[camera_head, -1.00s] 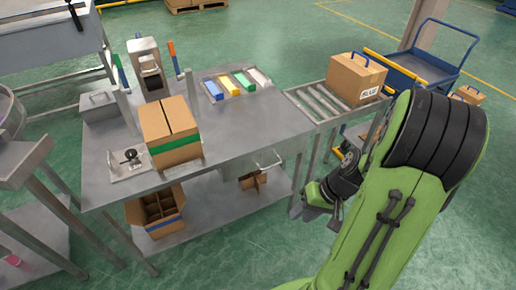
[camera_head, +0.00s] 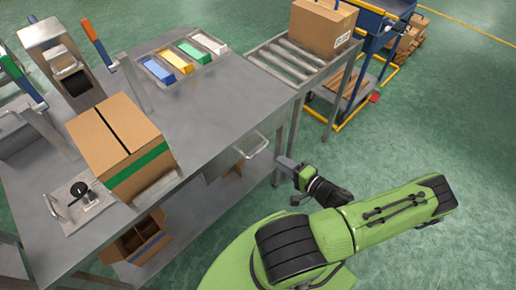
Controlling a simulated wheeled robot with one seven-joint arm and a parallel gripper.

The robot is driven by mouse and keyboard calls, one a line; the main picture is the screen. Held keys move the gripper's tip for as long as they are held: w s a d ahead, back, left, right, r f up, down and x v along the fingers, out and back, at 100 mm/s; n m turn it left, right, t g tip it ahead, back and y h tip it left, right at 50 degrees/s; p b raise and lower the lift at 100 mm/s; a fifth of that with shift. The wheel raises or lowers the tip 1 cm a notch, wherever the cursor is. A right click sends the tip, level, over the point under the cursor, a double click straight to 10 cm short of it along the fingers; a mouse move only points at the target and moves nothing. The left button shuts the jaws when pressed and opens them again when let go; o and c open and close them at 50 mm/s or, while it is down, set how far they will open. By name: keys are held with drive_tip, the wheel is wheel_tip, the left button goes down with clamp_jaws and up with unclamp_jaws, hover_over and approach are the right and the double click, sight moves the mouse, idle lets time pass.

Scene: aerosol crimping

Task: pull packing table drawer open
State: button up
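The steel packing table (camera_head: 215,110) fills the left and middle of the view. Its drawer (camera_head: 222,168) sits under the tabletop at the right part of the front edge and looks closed. A looped metal handle (camera_head: 257,148) stands out from the drawer front. My gripper (camera_head: 283,168) is just right of the handle in the picture and appears apart from it. It is small and seen from behind, so I cannot tell how far its fingers are parted.
A carton (camera_head: 120,145) with green tape stands on the table. Colored bins (camera_head: 185,58) sit at the back. A roller conveyor (camera_head: 290,60) with a box (camera_head: 322,25) adjoins the right end. A blue cart (camera_head: 375,30) stands beyond. Floor at the lower right is clear.

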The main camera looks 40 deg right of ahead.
sight(260, 149)
drive_tip(key=b+x, duration=0.1)
drive_tip(key=x, duration=1)
drive_tip(key=shift+w+a+f+b, duration=0.1)
drive_tip(key=shift+w+a+b, duration=0.05)
drive_tip(key=shift+w+b, duration=0.25)
drive_tip(key=shift+c, duration=0.3)
clamp_jaws()
drive_tip(key=shift+s, duration=0.1)
